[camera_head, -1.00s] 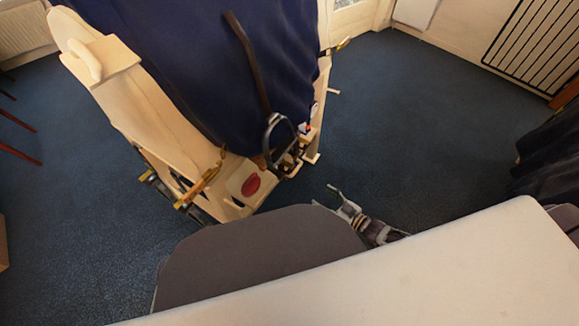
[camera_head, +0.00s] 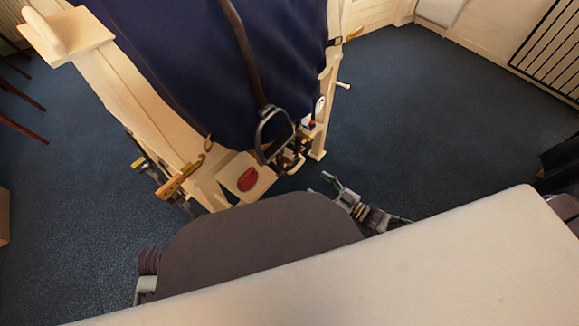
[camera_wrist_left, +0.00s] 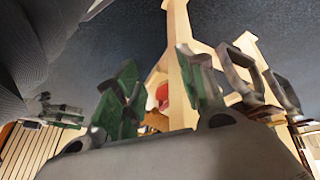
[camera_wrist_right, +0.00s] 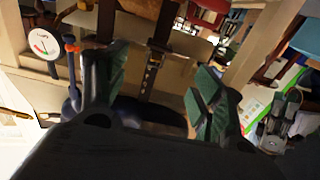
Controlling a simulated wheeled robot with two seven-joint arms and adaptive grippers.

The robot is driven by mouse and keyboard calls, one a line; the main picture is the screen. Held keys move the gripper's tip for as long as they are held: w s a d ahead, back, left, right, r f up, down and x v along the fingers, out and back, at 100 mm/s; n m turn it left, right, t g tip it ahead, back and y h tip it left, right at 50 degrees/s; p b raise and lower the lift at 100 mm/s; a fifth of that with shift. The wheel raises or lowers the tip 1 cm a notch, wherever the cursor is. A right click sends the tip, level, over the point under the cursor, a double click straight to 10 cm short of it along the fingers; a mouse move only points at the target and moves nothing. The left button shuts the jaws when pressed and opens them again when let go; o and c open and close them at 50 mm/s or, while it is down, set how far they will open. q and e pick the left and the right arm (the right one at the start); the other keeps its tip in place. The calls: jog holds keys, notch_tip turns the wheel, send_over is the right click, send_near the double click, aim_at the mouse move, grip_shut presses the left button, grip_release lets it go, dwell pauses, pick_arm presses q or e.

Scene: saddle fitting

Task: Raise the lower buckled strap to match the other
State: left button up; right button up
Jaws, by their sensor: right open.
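A brown strap (camera_head: 243,50) hangs down the dark blue cloth on a wooden stand, with a metal stirrup (camera_head: 273,135) at its lower end. No second strap of this kind shows clearly in the head view. My right gripper (camera_head: 330,183) is open and empty, low and to the right of the stirrup, apart from it. In the right wrist view, a dark strap with holes or metal bits (camera_wrist_right: 152,72) shows beyond and between the open fingers; which strap it is I cannot tell. My left gripper (camera_wrist_left: 160,97) shows only in its wrist view, its green-padded fingers apart and empty.
The wooden stand (camera_head: 120,90) has a ledge with a red oval pad (camera_head: 247,179) and brass-coloured fittings (camera_head: 183,178). A pale surface (camera_head: 400,262) fills the lower foreground. Blue carpet (camera_head: 430,110) is clear right of the stand. A round dial (camera_wrist_right: 45,43) shows in the right wrist view.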

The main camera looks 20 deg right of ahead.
aim_at(290, 167)
jog(key=b+x, duration=0.4)
jog(key=x, duration=0.9)
pick_arm(q)
notch_tip(290, 167, down, 9)
jog(key=d+n+t+h, duration=0.1)
jog(key=d, duration=0.1)
jog(key=shift+w+f+t, duration=0.15)
jog(key=shift+w+t, duration=0.15)
pick_arm(e)
jog(key=shift+w+a, duration=0.2)
jog(key=shift+w, duration=0.15)
jog(key=c, duration=1.4)
pick_arm(q)
jog(key=shift+r, duration=0.2)
pick_arm(e)
jog(key=shift+c, duration=0.3)
